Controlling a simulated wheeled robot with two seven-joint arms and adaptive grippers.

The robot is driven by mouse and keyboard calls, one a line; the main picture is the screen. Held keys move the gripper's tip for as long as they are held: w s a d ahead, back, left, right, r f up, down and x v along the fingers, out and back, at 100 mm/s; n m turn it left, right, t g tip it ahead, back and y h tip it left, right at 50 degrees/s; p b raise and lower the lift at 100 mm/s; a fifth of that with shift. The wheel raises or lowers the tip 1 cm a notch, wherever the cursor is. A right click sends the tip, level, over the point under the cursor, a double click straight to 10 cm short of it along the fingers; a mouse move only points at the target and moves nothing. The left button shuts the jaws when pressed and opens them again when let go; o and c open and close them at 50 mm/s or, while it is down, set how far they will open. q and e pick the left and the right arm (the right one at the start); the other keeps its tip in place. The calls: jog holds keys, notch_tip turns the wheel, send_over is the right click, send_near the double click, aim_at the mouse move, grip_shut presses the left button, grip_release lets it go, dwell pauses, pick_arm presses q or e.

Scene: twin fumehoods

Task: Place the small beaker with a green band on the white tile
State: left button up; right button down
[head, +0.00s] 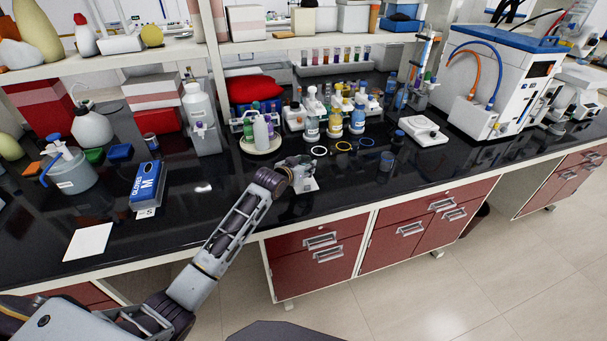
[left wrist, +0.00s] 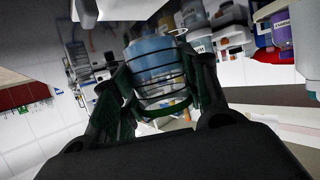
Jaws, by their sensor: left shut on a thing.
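My left gripper (head: 300,180) is over the black bench near its front edge, left of the middle of the head view. In the left wrist view the left gripper (left wrist: 155,95) is shut around a small clear beaker (left wrist: 152,56) with dark lines and a green band (left wrist: 165,109). The beaker looks tilted in that view. In the head view it is too small and too covered by the gripper to make out. A flat white square, seemingly the white tile (head: 88,242), lies bare at the bench's front left, well left of the gripper. My right gripper is not in view.
Capped bottles (head: 335,117) and a round dish with bottles (head: 261,147) stand behind the gripper. Coloured rings (head: 343,146) lie nearby. The bench between tile and gripper is mostly clear.

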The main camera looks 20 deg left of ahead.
pick_arm(q)
jog(key=shift+f, duration=1.85)
jog(key=shift+f, duration=0.15)
jog(key=o, duration=1.2)
jog(key=shift+c, duration=0.2)
jog(key=shift+r+v, duration=0.2)
jog(key=shift+v, duration=5.85)
jog(key=shift+s+f, duration=0.1)
